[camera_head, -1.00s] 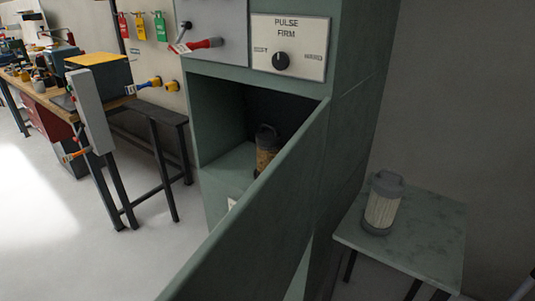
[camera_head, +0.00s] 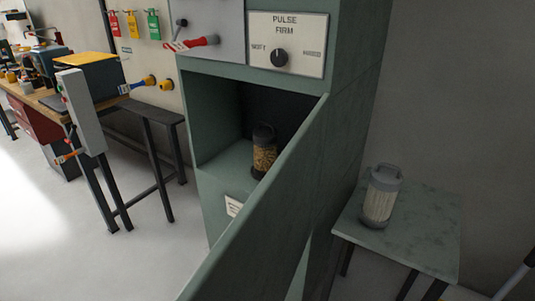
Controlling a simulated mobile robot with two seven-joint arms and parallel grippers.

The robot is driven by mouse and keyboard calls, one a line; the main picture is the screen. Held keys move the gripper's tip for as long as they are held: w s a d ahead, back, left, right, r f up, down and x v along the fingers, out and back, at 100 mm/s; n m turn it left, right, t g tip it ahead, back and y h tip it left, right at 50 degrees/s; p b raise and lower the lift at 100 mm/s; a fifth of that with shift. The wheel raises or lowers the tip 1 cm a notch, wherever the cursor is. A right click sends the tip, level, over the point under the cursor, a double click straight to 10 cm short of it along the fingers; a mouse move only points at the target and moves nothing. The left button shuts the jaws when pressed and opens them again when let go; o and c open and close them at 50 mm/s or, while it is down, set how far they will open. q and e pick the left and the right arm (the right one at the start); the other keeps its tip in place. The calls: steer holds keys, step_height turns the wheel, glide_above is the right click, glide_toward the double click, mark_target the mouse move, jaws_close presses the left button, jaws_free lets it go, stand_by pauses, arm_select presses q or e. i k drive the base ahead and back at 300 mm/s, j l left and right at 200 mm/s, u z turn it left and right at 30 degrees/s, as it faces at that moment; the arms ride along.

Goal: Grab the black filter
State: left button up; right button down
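A filter with a black top and handle (camera_head: 264,150) stands upright inside the open green cabinet compartment (camera_head: 213,118). Its body is brownish yellow behind dark bars, and the open door (camera_head: 275,205) hides part of its lower right side. A second filter with a grey cap and handle and pale pleats (camera_head: 381,197) stands upright on a small green side table (camera_head: 425,236) to the right. Neither of my grippers can be made out. A dark bar at the lower right edge may be part of my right arm; I cannot tell.
The open door slants across the front of the compartment toward the lower middle. A panel with a knob (camera_head: 279,57) and a red-handled lever (camera_head: 200,42) sit above the opening. A workbench (camera_head: 48,98) stands at the left, with clear floor before it.

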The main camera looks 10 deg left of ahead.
mark_target(265, 138)
steer(key=j+z, duration=0.2)
steer(key=j, duration=0.15)
steer(key=k+j+z, duration=0.2)
steer(key=j, duration=0.15)
steer(key=j+z, duration=0.25)
steer(key=k+j+z, duration=0.2)
steer(key=j, duration=0.25)
steer(key=j+z, duration=0.25)
steer(key=k+j+z, duration=0.2)
steer(key=j, duration=0.25)
steer(key=i+j+z, duration=0.1)
steer(key=j+z, duration=0.4)
steer(key=j, duration=0.2)
steer(key=i+j+z, duration=0.1)
steer(key=j+z, duration=0.35)
steer(key=j, duration=0.25)
